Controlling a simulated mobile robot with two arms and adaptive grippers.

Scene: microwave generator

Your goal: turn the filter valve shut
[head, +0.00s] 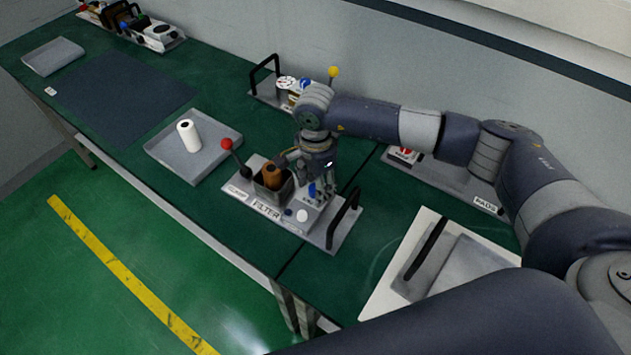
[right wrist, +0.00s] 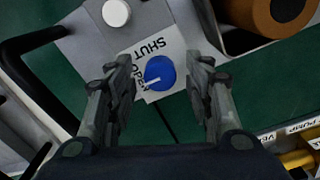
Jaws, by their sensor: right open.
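The blue filter valve knob (right wrist: 160,72) sits on a white plate marked SHUT and OPEN. Its white pointer line aims at the lower left in the right wrist view, toward the word OPEN. In the head view the knob (head: 312,190) is partly covered by my gripper, on the grey base labelled FILTER (head: 265,209). My right gripper (right wrist: 163,66) is open and points down at the plate, with one finger on each side of the knob and visible gaps to it. I cannot tell how far the fingertips are above the plate. My left gripper is not in view.
On the filter base are a brown cylinder (head: 271,175) in a metal holder, a red-ball lever (head: 227,144), a white button (head: 302,215) and a black handle (head: 343,217). A tray with a white roll (head: 188,135) lies left. Another unit with a yellow-ball lever (head: 333,72) stands behind.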

